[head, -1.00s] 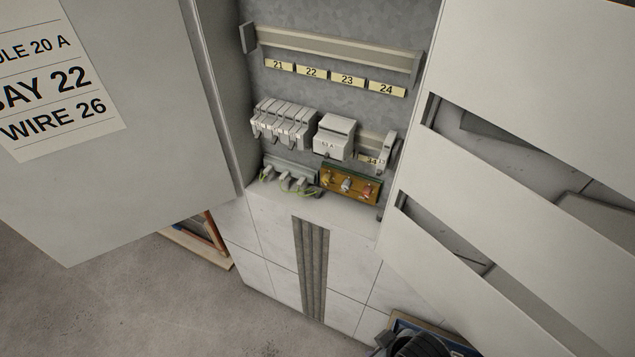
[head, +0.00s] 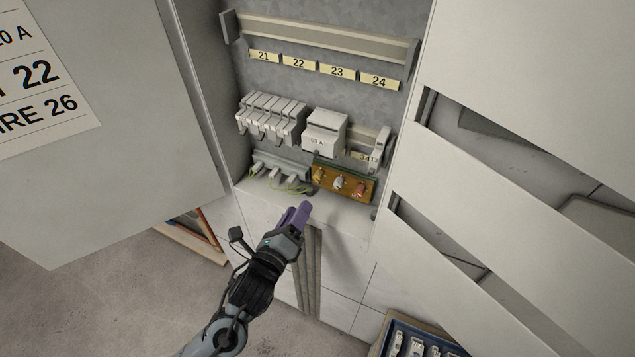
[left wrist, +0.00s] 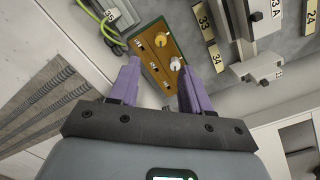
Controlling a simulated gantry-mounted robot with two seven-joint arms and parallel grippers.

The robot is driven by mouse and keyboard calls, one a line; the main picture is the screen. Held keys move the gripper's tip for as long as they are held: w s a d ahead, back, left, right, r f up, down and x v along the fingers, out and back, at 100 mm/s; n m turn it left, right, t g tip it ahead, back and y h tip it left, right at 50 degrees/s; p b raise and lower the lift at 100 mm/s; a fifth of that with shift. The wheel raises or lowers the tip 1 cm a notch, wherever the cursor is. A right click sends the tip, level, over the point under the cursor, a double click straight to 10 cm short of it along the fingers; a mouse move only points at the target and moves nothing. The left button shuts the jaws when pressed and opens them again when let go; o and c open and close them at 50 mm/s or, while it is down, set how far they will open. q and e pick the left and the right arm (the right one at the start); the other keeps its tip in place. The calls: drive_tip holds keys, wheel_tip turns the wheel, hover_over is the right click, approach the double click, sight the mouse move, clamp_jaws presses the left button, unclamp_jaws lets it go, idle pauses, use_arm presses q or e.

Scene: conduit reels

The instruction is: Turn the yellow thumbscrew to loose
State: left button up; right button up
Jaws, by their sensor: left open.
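The yellow thumbscrew (head: 319,174) is the leftmost of three on a brown terminal board (head: 349,192) low in the cabinet. A white one (head: 339,182) stands in the middle and a red one (head: 360,188) at the right. My left gripper (head: 298,211), with purple fingers, is open and empty, below and in front of the board, apart from it. In the left wrist view the fingers (left wrist: 156,82) are spread before the board, with the yellow thumbscrew (left wrist: 160,39) beyond them. The red one is not visible there. My right gripper is not in view.
Green-yellow wires (head: 290,188) hang left of the board. A row of breakers (head: 270,118) and a larger grey unit (head: 324,132) sit just above. A labelled door (head: 110,190) stands open at left; a slotted panel (head: 510,190) borders the right.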

sight(317, 179)
use_arm(q)
drive_tip(key=b+x, duration=0.1)
drive_tip(key=x, duration=0.9)
drive_tip(key=shift+w+d, duration=0.1)
drive_tip(key=shift+w, duration=0.05)
drive_tip(key=shift+c, duration=0.5)
clamp_jaws()
